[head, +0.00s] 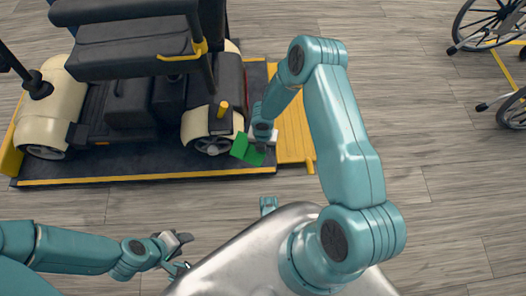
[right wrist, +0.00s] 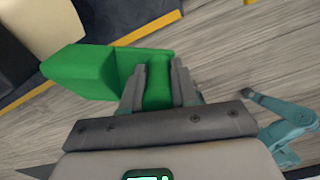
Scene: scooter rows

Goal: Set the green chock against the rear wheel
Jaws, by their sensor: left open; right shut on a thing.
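The green chock (head: 241,150) is a bright wedge just right of the scooter's rear wheel (head: 212,146), by the front edge of the dark platform. I cannot tell whether it touches the wheel or rests on the platform. My right gripper (head: 260,144) is shut on it. In the right wrist view, the two fingers (right wrist: 158,85) clasp a narrow green upright part, and the chock's wide body (right wrist: 85,72) extends to the left. My left gripper (head: 183,252) is open and empty, low over the floor in front of the platform.
The beige and black scooter (head: 125,103) stands on the dark platform (head: 115,170) with yellow edging. A yellow ramp (head: 297,130) lies at its right end. Wheelchairs (head: 490,25) stand at the far right. The wooden floor (head: 440,190) between is clear.

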